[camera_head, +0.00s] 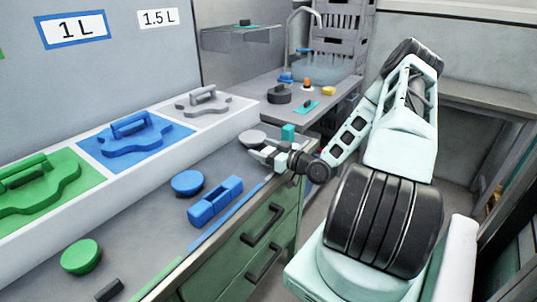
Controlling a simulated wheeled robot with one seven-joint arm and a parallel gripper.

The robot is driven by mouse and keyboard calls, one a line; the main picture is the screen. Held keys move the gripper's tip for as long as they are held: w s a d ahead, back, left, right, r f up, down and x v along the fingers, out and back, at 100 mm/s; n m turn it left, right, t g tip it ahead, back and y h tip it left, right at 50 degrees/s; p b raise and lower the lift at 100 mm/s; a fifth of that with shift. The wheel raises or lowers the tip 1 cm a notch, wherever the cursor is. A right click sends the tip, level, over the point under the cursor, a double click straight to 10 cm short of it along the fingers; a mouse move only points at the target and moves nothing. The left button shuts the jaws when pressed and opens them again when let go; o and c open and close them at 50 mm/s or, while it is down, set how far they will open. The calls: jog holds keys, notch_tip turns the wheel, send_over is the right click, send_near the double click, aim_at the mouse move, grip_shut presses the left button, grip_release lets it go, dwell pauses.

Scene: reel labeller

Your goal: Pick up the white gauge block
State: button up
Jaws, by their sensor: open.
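My arm reaches in from the right, and my gripper (264,155) is low over the grey worktop near its far right end. Its jaws are open. A small pale block (268,150) shows at the fingertips and looks like the white gauge block. It is tiny and partly hidden by the fingers, so I cannot tell whether it is between them or just beyond them, or whether they touch it.
A teal block (288,132) and a grey disc (252,138) are close behind my gripper. A blue disc (187,182), a blue handled piece (215,202) and a green disc (81,256) lie nearer on the worktop. A white-edged ledge (225,128) runs along the left.

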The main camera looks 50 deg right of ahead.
jog(key=c, duration=1.1)
